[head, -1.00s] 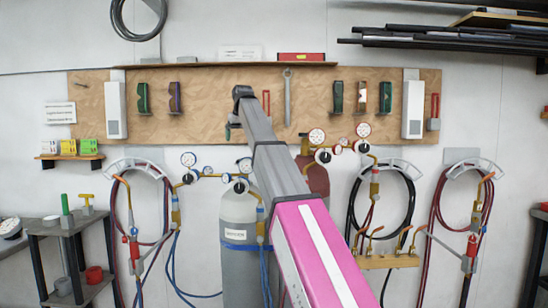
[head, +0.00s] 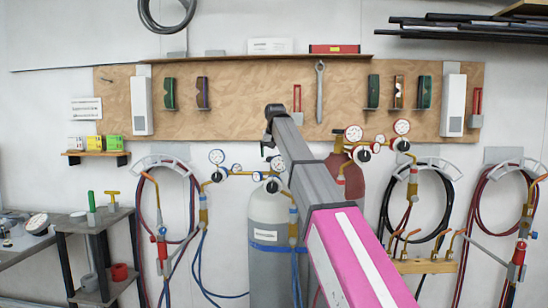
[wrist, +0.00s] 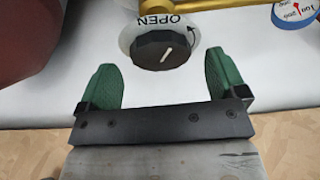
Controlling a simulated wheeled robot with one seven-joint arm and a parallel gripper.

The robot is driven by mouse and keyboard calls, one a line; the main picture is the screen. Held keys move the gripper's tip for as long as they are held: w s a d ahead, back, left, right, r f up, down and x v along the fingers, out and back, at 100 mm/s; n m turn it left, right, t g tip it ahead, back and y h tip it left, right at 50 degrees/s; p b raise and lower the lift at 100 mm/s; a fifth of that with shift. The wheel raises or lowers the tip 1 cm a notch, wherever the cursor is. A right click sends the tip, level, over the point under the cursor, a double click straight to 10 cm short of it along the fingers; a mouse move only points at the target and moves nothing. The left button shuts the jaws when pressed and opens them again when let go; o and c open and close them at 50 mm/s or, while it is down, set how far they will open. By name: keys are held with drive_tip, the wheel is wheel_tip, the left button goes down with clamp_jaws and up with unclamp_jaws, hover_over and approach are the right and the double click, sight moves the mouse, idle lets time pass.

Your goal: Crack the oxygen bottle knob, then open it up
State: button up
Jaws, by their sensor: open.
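The oxygen bottle (head: 268,234) is a grey cylinder with a blue band, standing behind my arm in the head view. In the wrist view its black round knob (wrist: 160,48) has a white pointer line, with a pale label reading OPEN upside down and a curved arrow beside it. My gripper (wrist: 160,78) is open and empty, its two green fingers spread wider than the knob. The knob shows between and just beyond the fingertips; contact is not visible.
A dark red bottle (head: 346,177) stands right of the grey one; it also shows close by at left in the wrist view (wrist: 45,40). A brass pipe (wrist: 230,6) and blue-rimmed gauge (wrist: 296,12) lie beyond the knob. Hoses and gauges hang both sides.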

drive_tip(key=shift+x, duration=0.85)
drive_tip(key=c, duration=0.9)
drive_tip(key=shift+c, duration=0.2)
drive_tip(key=n, duration=0.2)
drive_tip(key=n+y, duration=0.1)
drive_tip(key=n, duration=0.1)
drive_tip(key=shift+d+n+g+y, duration=0.15)
drive_tip(key=shift+n+g+y, duration=0.15)
drive_tip(key=o, duration=0.9)
drive_tip(key=shift+o, duration=0.2)
